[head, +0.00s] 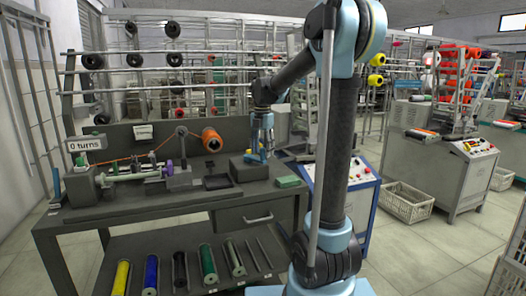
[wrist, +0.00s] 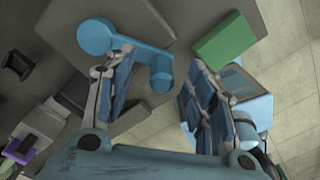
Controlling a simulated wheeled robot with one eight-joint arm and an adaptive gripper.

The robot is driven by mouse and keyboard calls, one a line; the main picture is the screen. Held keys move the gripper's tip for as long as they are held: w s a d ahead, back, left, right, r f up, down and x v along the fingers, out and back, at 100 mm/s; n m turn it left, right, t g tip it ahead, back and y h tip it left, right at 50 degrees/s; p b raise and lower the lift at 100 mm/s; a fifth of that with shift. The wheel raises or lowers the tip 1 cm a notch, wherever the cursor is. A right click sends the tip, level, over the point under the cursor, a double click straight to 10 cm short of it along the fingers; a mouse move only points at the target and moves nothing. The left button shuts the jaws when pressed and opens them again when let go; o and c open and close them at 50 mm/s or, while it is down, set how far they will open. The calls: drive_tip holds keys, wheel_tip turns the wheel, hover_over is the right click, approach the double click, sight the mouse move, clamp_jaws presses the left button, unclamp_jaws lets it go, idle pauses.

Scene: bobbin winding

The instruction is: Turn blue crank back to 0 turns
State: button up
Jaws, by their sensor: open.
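The blue crank (wrist: 97,37) shows in the wrist view as a round hub with an arm and an upright knob (wrist: 161,76). It belongs to the dark box (head: 246,172) at the right end of the workbench in the head view. My gripper (wrist: 165,85) is open, with one finger on each side of the knob; I cannot tell whether either finger touches it. In the head view my gripper (head: 262,140) points down over the box and hides part of the crank. A sign (head: 86,145) at the bench's left reads "0 turns".
A green block (head: 288,182) lies on the bench right of the box; it also shows in the wrist view (wrist: 224,42). An orange spool (head: 212,140) and a winding device (head: 135,172) stand to the left. Colored spools lie on the lower shelf (head: 190,262).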

drive_tip(key=shift+r, duration=4)
drive_tip(key=s+d+f+m+t, duration=0.1)
drive_tip(key=s+d+f+m, duration=0.3)
drive_tip(key=s+m, duration=0.4)
drive_tip(key=s+d+f+m, duration=0.4)
drive_tip(key=s+m, duration=0.1)
drive_tip(key=s, duration=0.5)
drive_tip(key=s+d+f+m, duration=0.2)
drive_tip(key=s+f+m, duration=0.5)
drive_tip(key=f, duration=0.1)
drive_tip(key=s+d+f+m+t, duration=0.1)
drive_tip(key=s+f+m, duration=0.7)
drive_tip(key=shift+d+f, duration=0.2)
drive_tip(key=shift+d, duration=0.15)
